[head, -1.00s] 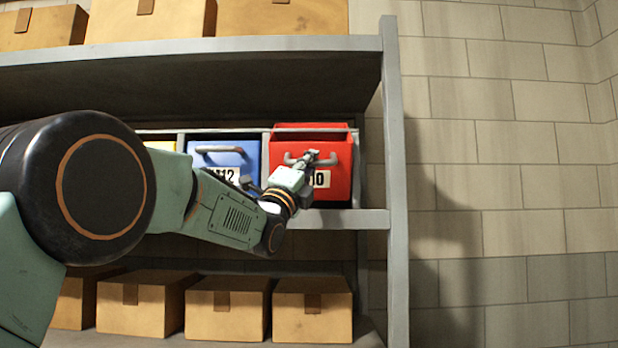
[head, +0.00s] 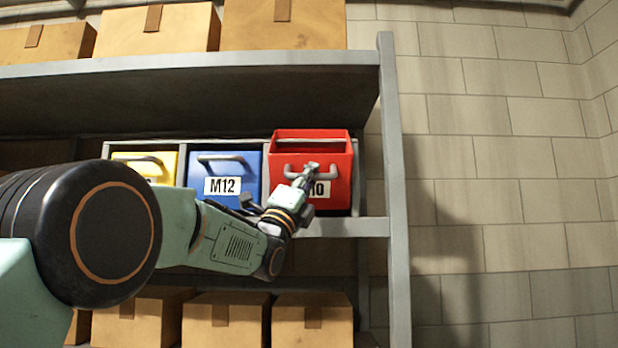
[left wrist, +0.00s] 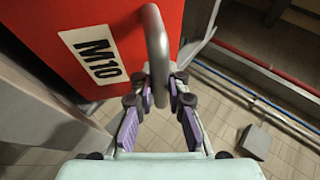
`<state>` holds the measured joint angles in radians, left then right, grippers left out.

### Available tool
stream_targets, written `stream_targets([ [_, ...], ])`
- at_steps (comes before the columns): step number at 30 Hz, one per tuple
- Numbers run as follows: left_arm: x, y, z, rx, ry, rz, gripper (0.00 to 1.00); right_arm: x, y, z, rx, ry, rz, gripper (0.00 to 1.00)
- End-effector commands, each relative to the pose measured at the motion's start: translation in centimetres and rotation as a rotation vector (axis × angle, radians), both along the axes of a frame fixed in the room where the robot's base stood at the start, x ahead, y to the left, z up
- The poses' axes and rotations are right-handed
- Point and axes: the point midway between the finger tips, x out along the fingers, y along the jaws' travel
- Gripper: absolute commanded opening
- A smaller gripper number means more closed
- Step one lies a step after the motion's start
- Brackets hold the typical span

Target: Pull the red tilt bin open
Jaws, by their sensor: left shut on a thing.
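The red tilt bin (head: 340,185), labelled M10, sits at the right end of the bin row on the middle shelf. Its top is tipped forward out of the row, and part of its open top shows. Its grey bar handle (head: 331,173) runs across the front. My left gripper (head: 308,170) is at the middle of this handle and covers part of the label. In the left wrist view, the fingers (left wrist: 159,88) are shut around the handle (left wrist: 157,45), beside the red front (left wrist: 110,25). My right gripper is not in view.
A blue bin (head: 222,165) labelled M12 and a yellow bin (head: 168,165) stand left of the red one, both closed. The shelf's grey upright (head: 394,200) is close on the right. Cardboard boxes (head: 312,322) fill the shelf below. The space right of the upright is open before the wall.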

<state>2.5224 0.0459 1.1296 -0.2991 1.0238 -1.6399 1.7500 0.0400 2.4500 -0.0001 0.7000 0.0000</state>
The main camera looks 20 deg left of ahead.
Motion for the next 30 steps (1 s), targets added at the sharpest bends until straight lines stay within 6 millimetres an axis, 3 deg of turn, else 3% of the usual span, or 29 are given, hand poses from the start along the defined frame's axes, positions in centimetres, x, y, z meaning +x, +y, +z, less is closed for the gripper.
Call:
stream_targets([
  [3, 0.0, -0.2, -0.1, 0.004, 0.001, -0.002, 0.0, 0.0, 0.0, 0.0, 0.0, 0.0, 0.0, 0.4],
  [4, 0.0, -0.2, -0.1, 0.004, 0.001, -0.002, 0.15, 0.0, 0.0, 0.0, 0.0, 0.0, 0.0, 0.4],
  [12, 0.0, -0.1, 0.0, 0.001, 0.0, -0.001, 0.37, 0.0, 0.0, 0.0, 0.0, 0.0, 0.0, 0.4],
  [23, -0.2, 0.1, -0.2, 0.0, 0.001, 0.0, 0.37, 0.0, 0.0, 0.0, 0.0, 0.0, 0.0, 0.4],
  [30, -1.7, 0.6, -1.9, -0.001, 0.003, -0.001, 0.37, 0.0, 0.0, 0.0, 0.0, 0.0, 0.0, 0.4],
])
